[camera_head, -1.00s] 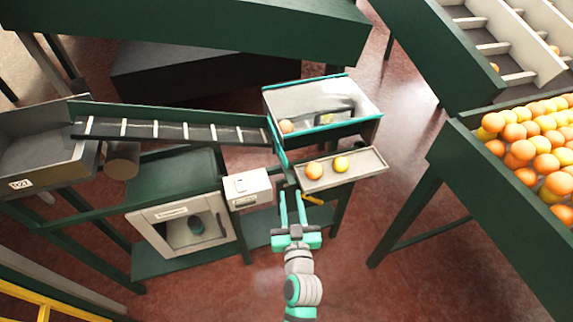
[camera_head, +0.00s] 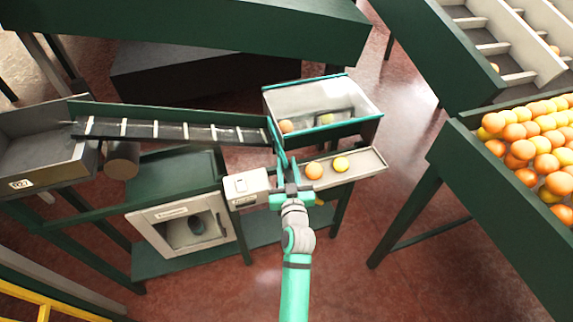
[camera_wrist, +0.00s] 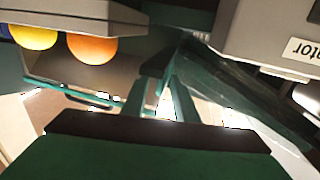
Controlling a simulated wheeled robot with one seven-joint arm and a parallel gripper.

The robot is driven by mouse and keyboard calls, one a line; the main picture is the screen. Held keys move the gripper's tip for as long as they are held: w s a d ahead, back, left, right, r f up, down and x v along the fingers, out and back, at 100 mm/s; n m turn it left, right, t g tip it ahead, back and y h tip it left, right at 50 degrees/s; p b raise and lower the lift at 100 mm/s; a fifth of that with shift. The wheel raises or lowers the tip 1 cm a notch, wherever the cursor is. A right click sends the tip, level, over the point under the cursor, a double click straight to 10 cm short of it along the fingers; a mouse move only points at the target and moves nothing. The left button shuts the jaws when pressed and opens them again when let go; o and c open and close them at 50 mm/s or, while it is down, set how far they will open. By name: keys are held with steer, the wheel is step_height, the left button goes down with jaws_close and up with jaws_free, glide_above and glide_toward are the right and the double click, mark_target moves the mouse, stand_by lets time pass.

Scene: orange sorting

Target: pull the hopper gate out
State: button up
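The hopper (camera_head: 352,122) is a grey box with a teal rim at upper centre in the head view. A narrow teal-edged piece at its lower left corner may be the gate, but I cannot make it out clearly behind my fingers. My gripper (camera_head: 283,160) reaches up to that corner, between the chute's end and the small tray. In the wrist view my gripper's two green fingers (camera_wrist: 160,88) stand apart with a bright gap between them. A dark part shows near their tips. I cannot tell whether they touch it.
A small tray (camera_head: 366,163) holding an orange and a yellow fruit is close to the right of my fingers. A white labelled box (camera_head: 245,186) is close to the left. The slatted chute (camera_head: 190,132) runs left. A green bin (camera_head: 470,165) full of fruit stands right.

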steer(key=shift+w, duration=0.3)
